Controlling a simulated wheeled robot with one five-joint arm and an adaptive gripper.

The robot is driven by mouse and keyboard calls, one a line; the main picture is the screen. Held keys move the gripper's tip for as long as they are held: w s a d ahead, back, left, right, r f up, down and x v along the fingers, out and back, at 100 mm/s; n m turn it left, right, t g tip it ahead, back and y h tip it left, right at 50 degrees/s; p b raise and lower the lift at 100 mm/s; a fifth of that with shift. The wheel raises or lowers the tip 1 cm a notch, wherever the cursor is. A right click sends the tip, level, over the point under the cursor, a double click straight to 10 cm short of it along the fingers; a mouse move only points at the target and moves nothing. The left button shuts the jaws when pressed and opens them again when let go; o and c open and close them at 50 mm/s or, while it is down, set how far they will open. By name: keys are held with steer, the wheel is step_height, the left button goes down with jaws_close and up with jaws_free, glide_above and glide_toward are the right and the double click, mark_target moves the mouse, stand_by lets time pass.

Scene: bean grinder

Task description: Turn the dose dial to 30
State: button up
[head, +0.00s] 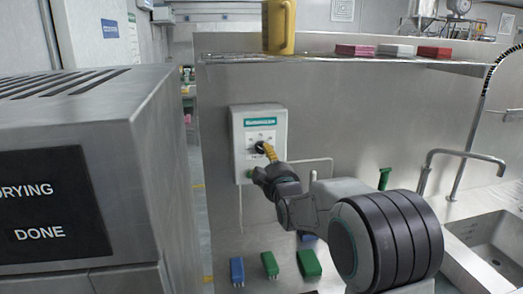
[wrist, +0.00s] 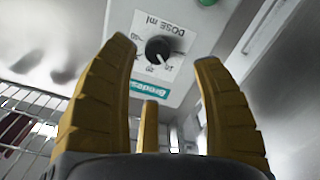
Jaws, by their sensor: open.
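The dose dial (wrist: 158,48) is a round black knob on a white plate marked "DOSE ml", upside down in the wrist view. Small numbers ring it, but its setting is too small to read. The plate is on a pale wall box (head: 240,125) with a teal label, where the dial also shows in the head view (head: 259,147). My gripper (wrist: 165,52) is open, its yellow fingers apart on either side of the dial in the picture. In the head view my gripper (head: 269,152) is close in front of the box; contact cannot be told.
A green button (wrist: 207,2) shows near the plate. A shelf above holds a yellow jug (head: 279,27) and several coloured blocks. Green and blue blocks (head: 269,264) are below the box. A steel machine (head: 100,140) stands at left, and a sink (head: 495,250) is at right.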

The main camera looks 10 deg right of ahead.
mark_target(262, 149)
steer(key=shift+n, duration=0.4)
steer(key=shift+w+r+p, duration=0.2)
steer(key=shift+w+p, duration=0.6)
steer(key=shift+w, duration=1.05)
steer(key=shift+w+r+p, duration=0.15)
steer(key=shift+w+p, duration=0.65)
steer(key=shift+w, duration=1.05)
steer(key=shift+o, duration=0.2)
steer(key=c, duration=1.2)
